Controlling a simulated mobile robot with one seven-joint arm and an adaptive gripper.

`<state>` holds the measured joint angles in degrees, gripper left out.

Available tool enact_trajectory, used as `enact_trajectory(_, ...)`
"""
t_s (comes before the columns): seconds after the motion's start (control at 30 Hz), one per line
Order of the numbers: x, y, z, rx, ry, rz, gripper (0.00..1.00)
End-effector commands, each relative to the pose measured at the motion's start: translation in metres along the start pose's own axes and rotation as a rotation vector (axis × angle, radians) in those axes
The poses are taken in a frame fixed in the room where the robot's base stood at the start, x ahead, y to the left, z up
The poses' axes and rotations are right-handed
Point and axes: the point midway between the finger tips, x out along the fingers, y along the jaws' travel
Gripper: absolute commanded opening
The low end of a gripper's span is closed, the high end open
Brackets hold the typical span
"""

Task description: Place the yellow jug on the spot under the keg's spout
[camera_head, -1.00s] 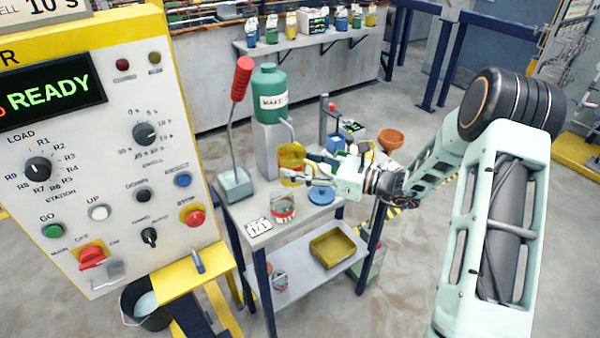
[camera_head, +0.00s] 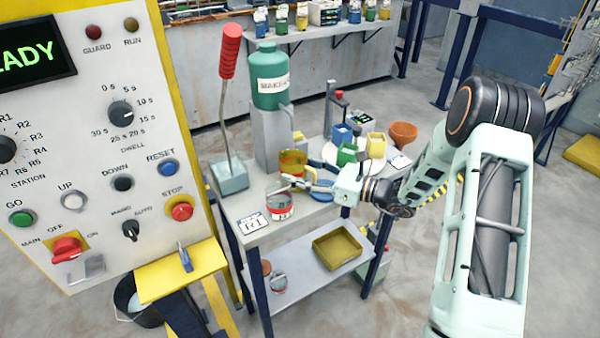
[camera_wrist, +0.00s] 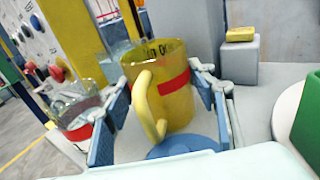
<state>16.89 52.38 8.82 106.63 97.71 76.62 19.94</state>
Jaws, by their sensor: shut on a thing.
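The yellow jug (camera_head: 291,160), see-through with a red band, is upright between the fingers of my gripper (camera_head: 294,178). In the wrist view the jug (camera_wrist: 175,65) has a blue pad on each side, its yellow handle facing the camera. The green keg (camera_head: 270,80) stands on a grey block (camera_head: 272,140) behind the jug. A blue disc (camera_wrist: 185,143) shows just below and in front of the jug. I cannot tell whether the jug touches the table.
A glass beaker with a red band (camera_head: 280,207) stands close on the left front, by a label card (camera_head: 253,222). A red-handled lever (camera_head: 228,100) stands left. A round white tray with coloured blocks (camera_head: 348,152) and an orange bowl (camera_head: 404,134) are right.

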Motion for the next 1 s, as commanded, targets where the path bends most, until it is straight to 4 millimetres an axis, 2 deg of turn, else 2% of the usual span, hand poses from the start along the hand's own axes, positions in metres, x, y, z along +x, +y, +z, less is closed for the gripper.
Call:
enact_trajectory(0.23,0.000,0.000,-0.004,0.000,0.000,0.000,0.27)
enact_trajectory(0.27,0.000,0.000,-0.003,0.000,0.000,0.000,0.55)
enact_trajectory(0.4,0.000,0.000,-0.003,0.000,0.000,0.000,0.69)
enact_trajectory(0.77,0.000,0.000,0.002,-0.001,0.000,0.001,0.69)
enact_trajectory(0.87,-0.013,-0.001,0.000,0.000,0.002,-0.003,0.69)
enact_trajectory(1.0,-0.042,-0.002,0.000,-0.001,0.002,-0.006,0.69)
